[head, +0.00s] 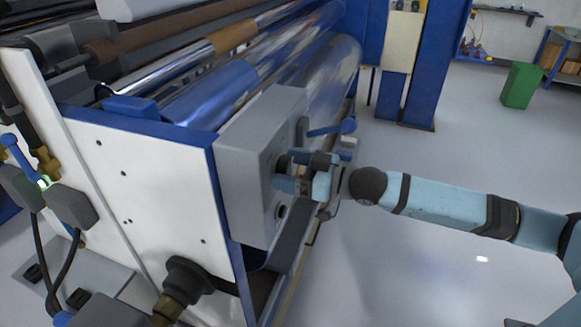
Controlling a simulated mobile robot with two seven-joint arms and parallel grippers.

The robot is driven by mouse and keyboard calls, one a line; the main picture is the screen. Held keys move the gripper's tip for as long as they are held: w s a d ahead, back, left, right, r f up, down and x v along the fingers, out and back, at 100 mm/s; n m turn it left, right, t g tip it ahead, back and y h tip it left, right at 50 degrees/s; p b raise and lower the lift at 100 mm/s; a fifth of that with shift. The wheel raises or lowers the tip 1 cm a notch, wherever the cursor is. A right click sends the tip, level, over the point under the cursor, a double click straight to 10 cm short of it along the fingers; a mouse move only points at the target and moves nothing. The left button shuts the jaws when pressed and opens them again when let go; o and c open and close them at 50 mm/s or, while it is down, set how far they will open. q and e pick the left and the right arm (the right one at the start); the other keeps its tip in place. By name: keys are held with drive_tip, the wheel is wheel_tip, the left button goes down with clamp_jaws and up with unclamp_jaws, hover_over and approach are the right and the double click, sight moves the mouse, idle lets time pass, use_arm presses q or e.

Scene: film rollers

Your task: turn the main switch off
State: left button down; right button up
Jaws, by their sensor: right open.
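A grey control box (240,180) is mounted at the corner of the film roller machine. My right gripper (283,172) is at the box's right-hand face, with its arm coming in from the right. Its fingers are apart and point at that face. The main switch cannot be made out clearly; the gripper covers the part of the face where its fingers are. I cannot tell whether the fingers touch a switch or which way it is set. A small dark round fitting (282,212) shows on the face just below the gripper. My left gripper is not in view.
The machine's white side panel (140,190) and shiny rollers (225,85) fill the left. A blue lever (335,128) sticks out just above my right gripper. Blue posts (415,70) stand behind. A green bin (520,85) stands far right. The grey floor between is clear.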

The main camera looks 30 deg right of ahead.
drive_tip(key=c, duration=0.9)
drive_tip(key=shift+c, duration=0.2)
